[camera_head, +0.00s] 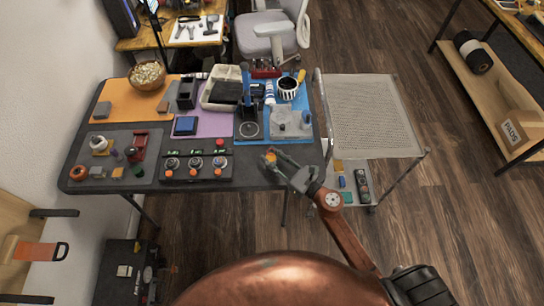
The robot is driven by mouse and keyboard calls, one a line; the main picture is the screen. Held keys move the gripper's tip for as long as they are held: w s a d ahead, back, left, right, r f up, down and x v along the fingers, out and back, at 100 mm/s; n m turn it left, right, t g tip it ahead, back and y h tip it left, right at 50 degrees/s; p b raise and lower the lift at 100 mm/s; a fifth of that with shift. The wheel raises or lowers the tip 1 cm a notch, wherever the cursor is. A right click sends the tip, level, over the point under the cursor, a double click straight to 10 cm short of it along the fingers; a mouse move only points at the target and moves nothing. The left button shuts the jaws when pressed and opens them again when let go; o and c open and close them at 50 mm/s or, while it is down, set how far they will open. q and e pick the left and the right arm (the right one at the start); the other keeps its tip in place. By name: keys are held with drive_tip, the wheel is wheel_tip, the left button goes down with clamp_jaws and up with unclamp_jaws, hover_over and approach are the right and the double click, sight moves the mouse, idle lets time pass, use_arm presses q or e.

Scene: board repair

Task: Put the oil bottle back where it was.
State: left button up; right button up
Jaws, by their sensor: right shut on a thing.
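My right gripper (271,160) reaches in from the lower right to the front right edge of the dark worktable (250,178). It is shut on a small amber-orange thing (271,157), which looks like the oil bottle; the fingers hide most of it. I cannot tell whether it touches the tabletop. My left gripper is not in view.
A blue mat (239,134) with a grey block (286,122) and a striped cup (287,88) lies behind the gripper. A control box with knobs (196,165) stands to its left. A perforated cart (372,115) stands right of the table. The front right tabletop is mostly clear.

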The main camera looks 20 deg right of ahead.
drive_tip(key=shift+r, duration=0.1)
drive_tip(key=shift+f, duration=0.2)
drive_tip(key=o, duration=1.2)
drive_tip(key=shift+r, duration=0.1)
drive_tip(key=shift+r, duration=0.2)
drive_tip(key=v, duration=1.2)
drive_tip(key=shift+b, duration=0.35)
